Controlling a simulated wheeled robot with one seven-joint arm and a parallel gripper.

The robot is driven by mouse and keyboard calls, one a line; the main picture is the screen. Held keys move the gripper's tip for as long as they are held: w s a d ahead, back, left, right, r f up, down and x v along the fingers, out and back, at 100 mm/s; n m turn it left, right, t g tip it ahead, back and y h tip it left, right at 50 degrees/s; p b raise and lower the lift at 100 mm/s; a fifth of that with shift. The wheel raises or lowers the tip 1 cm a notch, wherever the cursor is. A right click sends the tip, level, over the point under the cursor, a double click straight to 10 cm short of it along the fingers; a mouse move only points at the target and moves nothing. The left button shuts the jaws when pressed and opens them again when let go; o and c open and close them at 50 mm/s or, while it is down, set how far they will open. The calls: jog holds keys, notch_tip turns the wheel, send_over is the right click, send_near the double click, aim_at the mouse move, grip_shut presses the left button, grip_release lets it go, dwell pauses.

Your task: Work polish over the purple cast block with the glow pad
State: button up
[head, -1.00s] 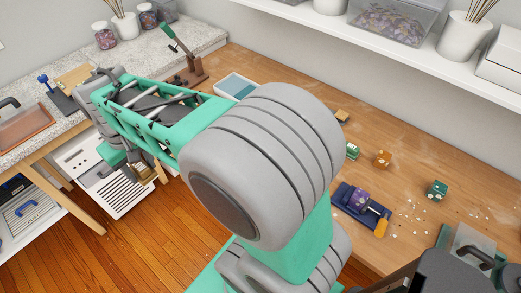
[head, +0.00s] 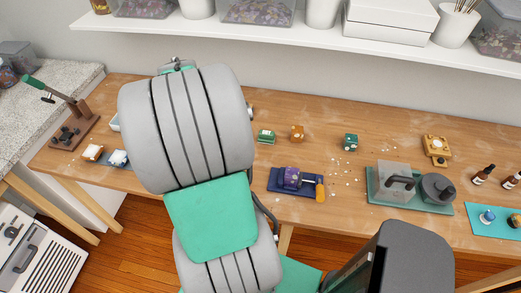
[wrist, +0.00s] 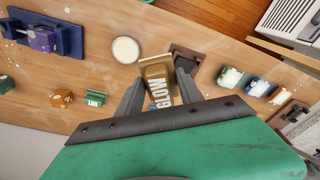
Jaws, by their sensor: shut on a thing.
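The purple cast block (head: 291,177) sits in a dark blue holder (head: 275,182) with an orange-handled clamp, on the wooden bench. Block (wrist: 42,38) and holder also show at the upper left of the wrist view. My gripper (wrist: 160,82) is shut on the glow pad (wrist: 157,70), a gold-tan block lettered GLOW. The pad is held over the bench, apart from the purple block. A round pale disc or open tin (wrist: 125,50) lies between them; I cannot tell if it holds polish. In the head view my arm hides the gripper and pad.
Other pads (wrist: 230,77) stand in a row at the right of the wrist view. Small green (head: 266,136) and orange (head: 297,133) blocks sit behind the holder. A teal tray (head: 400,199) stands to its right. A white shelf (head: 290,32) runs above the bench.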

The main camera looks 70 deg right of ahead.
jog(key=s+d+f+m, duration=0.1)
jog(key=s+d, duration=0.3)
jog(key=s, duration=0.4)
jog(key=s+d+f+m, duration=0.2)
jog(key=s+d+m, duration=0.2)
jog(key=s, duration=0.4)
jog(key=s+d+f+m+g, duration=0.1)
jog(key=s+d+f+m, duration=0.1)
jog(key=s, duration=0.6)
jog(key=shift+s+d+f+m+p, duration=0.15)
jog(key=shift+s+d+m+p, duration=0.3)
jog(key=shift+d, duration=0.55)
jog(key=shift+w, duration=0.1)
jog(key=shift+a+f+b, duration=0.15)
jog(key=shift+f+b, duration=0.4)
jog(key=shift+b, duration=0.1)
notch_tip(320, 180, down, 4)
jog(key=b, duration=0.3)
jog(key=o, duration=0.7)
grip_shut()
